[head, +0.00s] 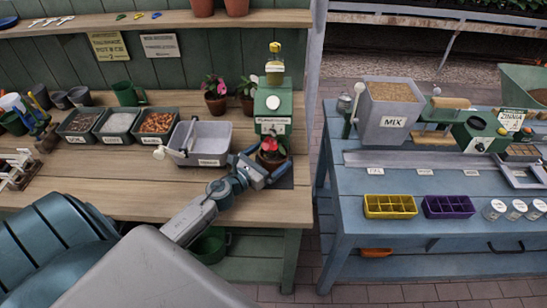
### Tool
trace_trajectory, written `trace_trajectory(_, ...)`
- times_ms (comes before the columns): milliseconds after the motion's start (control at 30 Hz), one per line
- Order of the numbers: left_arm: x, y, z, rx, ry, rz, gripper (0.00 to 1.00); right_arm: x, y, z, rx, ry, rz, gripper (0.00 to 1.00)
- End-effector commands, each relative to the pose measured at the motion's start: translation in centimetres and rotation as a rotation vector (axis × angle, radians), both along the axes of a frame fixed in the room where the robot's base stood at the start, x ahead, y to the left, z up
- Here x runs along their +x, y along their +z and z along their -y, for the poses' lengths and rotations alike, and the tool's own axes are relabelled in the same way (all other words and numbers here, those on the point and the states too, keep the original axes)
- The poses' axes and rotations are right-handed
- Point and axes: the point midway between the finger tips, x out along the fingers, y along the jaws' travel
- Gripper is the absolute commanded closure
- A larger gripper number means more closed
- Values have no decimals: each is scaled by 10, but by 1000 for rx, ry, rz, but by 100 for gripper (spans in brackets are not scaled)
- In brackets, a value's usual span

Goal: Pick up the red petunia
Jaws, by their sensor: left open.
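A potted plant with red blooms (271,147) stands upright in a terracotta pot under the green machine (273,103) on the wooden bench. My left gripper (262,166) is open at this pot, low on its front left side. The fingers overlap the pot in the head view, and I cannot tell whether they touch it. My left arm hides part of the bench in front. My right gripper is not in view.
A pink-flowered pot (215,96) and another flowering pot (247,94) stand behind, left of the machine. A grey bin (207,137) with a scoop is close on the left. A blue table (345,205) stands across a gap to the right.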

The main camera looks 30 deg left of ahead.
Motion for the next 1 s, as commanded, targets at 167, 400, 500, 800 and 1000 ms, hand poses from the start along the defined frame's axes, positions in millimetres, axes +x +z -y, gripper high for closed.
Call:
trace_trajectory(167, 20, 2, 3, 0, 1, 0, 0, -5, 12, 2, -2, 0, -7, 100)
trace_trajectory(400, 22, 0, 4, 0, -1, 0, 0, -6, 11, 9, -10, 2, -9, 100)
trace_trajectory(500, 22, 0, 4, 0, 0, 0, 10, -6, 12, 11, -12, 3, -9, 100)
trace_trajectory(800, 22, 1, 4, 1, 0, 0, 46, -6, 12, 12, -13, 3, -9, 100)
trace_trajectory(1000, 23, 2, 3, 1, 0, 0, 46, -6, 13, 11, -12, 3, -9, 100)
